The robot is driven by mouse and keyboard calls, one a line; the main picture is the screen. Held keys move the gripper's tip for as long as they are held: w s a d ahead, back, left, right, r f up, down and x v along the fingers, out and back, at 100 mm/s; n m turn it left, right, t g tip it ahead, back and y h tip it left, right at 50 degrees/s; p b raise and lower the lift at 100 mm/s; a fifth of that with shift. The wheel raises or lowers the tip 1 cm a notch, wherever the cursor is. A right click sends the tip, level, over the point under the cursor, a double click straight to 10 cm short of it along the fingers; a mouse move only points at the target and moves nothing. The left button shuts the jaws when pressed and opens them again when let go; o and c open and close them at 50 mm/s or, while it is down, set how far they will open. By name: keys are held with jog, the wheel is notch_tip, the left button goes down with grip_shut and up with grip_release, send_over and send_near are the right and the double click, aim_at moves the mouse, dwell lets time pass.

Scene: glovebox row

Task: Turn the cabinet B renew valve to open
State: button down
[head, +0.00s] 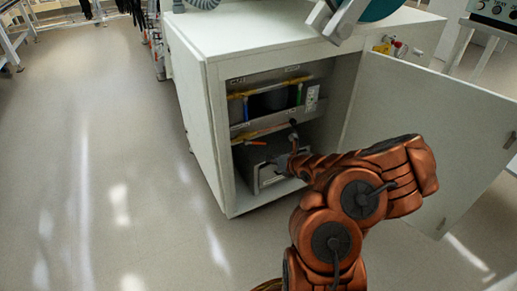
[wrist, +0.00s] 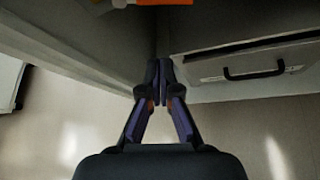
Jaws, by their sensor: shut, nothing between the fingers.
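My gripper (wrist: 158,75) is shut and empty in the wrist view, its dark fingertips together. In the head view my arm reaches into the open white cabinet (head: 190,80), and the gripper is small and hard to make out there. An orange piece (wrist: 150,3) shows at the top edge of the wrist view, apart from the fingertips. Labels are too small to read, so I cannot tell which handle is the renew valve.
The cabinet door (head: 430,125) stands open to the right of my arm. A grey box (head: 262,180) sits low inside the cabinet; a black handle (wrist: 253,72) shows at right in the wrist view. The floor (head: 90,180) to the left is clear.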

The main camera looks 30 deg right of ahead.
aim_at(256, 143)
jog(key=w+f+b, duration=0.1)
jog(key=w+b, duration=0.3)
jog(key=w, duration=0.5)
jog(key=shift+d+f, duration=0.35)
jog(key=shift+d, duration=0.1)
dwell(0.5)
jog(key=shift+w, duration=0.1)
